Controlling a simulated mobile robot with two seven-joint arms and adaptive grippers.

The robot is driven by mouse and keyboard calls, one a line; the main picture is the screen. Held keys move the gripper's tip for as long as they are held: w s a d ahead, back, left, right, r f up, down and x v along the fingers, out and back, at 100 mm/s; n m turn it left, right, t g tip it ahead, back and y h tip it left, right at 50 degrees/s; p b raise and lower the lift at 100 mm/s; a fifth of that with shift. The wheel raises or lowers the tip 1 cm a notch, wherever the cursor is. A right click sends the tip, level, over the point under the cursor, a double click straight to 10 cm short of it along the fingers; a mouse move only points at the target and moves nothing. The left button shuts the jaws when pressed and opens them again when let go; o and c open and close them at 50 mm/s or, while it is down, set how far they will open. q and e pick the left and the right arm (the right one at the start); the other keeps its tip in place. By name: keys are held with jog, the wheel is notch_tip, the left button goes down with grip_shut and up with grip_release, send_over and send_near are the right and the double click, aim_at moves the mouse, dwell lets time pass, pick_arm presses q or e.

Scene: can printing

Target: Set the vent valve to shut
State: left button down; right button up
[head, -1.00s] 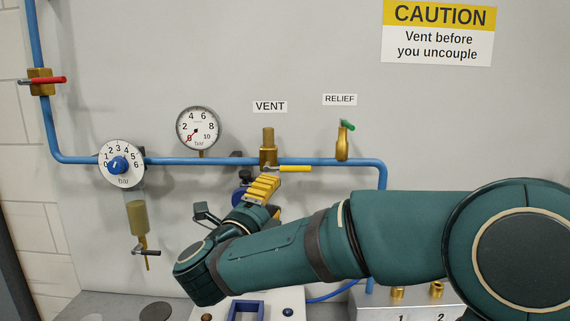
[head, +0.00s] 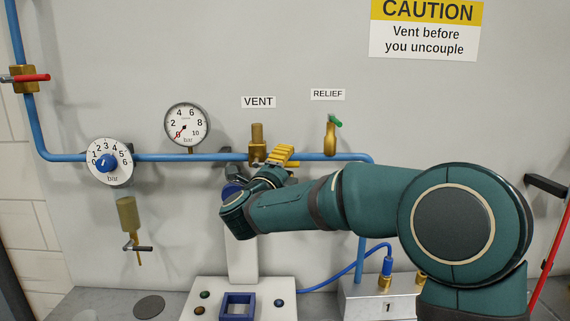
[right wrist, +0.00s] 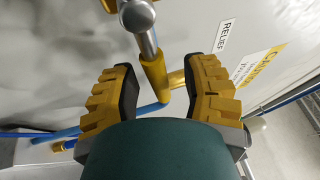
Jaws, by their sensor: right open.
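The vent valve (head: 257,140) is a brass body on the blue pipe, under the VENT label (head: 258,102). My right gripper (head: 283,154) is at the valve's right side in the head view, where its yellow fingers hide the valve's lever. In the right wrist view the gripper (right wrist: 162,75) is open. The yellow lever (right wrist: 153,72), on a metal shank, lies between the two fingers, with gaps visible on both sides. Whether it touches a finger is not clear. My left gripper is not in view.
A pressure gauge (head: 187,125) and a numbered blue-knob dial (head: 109,161) are left of the vent valve. The relief valve (head: 330,139) with a green lever is close on the right. A white stand (head: 242,256) and a numbered block (head: 378,298) are below.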

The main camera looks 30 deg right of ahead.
grip_shut()
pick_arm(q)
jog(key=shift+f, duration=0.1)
